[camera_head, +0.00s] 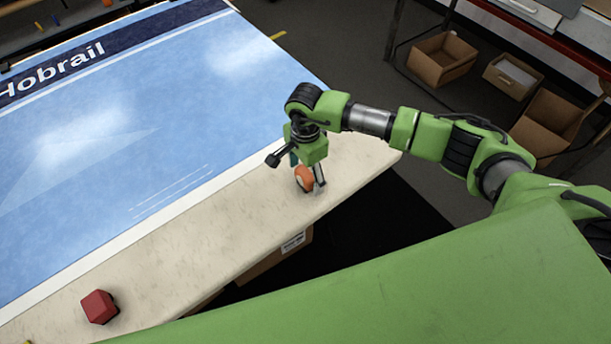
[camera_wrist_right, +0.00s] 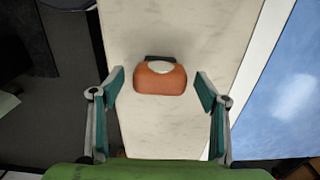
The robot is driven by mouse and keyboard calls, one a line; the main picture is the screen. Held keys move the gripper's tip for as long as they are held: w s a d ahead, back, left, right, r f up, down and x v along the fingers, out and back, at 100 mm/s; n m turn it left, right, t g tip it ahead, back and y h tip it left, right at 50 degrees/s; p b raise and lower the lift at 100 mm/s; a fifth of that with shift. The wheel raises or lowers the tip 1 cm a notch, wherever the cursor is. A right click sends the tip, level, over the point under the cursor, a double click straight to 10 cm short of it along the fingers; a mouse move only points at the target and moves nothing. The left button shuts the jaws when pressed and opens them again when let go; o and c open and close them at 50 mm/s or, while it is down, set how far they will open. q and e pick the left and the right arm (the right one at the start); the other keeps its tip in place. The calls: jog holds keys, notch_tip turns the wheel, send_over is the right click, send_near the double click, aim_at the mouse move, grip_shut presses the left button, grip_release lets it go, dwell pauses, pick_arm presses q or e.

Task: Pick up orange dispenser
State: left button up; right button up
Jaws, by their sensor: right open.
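The orange dispenser (camera_head: 304,179) stands on the pale table top (camera_head: 230,225) near its right end. It is orange with a pale patch and a dark part. My right gripper (camera_head: 307,182) is directly above and around it, pointing down. In the right wrist view the dispenser (camera_wrist_right: 160,78) sits between the two open fingers (camera_wrist_right: 160,92), with a gap on each side. Neither finger touches it there. My left gripper is in neither view.
A dark red block (camera_head: 99,307) lies on the table at the lower left. A blue printed sheet (camera_head: 150,110) covers the far part of the table. Cardboard boxes (camera_head: 442,60) stand on the floor at the upper right. The pale strip between block and dispenser is clear.

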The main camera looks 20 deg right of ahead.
jog(key=c, duration=1.2)
jog(key=shift+c, duration=0.2)
jog(key=shift+r, duration=0.15)
